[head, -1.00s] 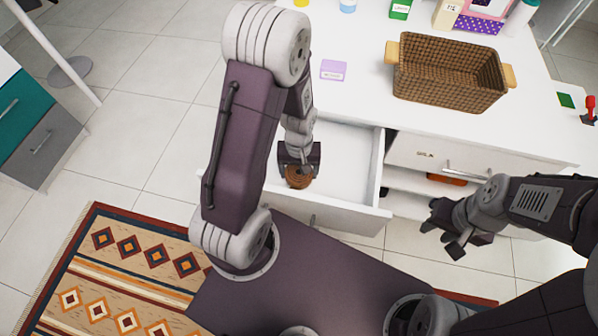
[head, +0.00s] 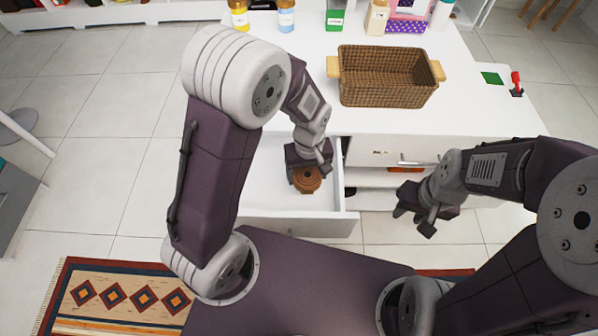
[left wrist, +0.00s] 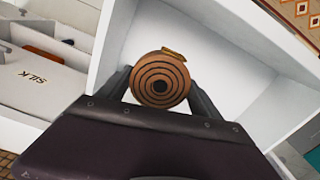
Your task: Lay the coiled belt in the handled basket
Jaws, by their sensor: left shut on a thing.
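The coiled belt (head: 307,180) is a brown roll with dark spiral rings. It is in or just above the open white drawer (head: 262,190). My left gripper (head: 308,172) is shut on it; the left wrist view shows the belt (left wrist: 160,80) between the two fingers. Whether the belt still touches the drawer floor I cannot tell. The handled basket (head: 385,92) is brown wicker with two light wooden handles, standing on the white top, behind and to the right of the drawer. It looks empty. My right gripper (head: 415,215) hangs empty in front of the cabinet, with its fingers apart.
The white countertop (head: 310,95) has bottles and a green box (head: 335,18) along its back. A green card (head: 492,78) and a red-handled item (head: 516,85) lie right of the basket.

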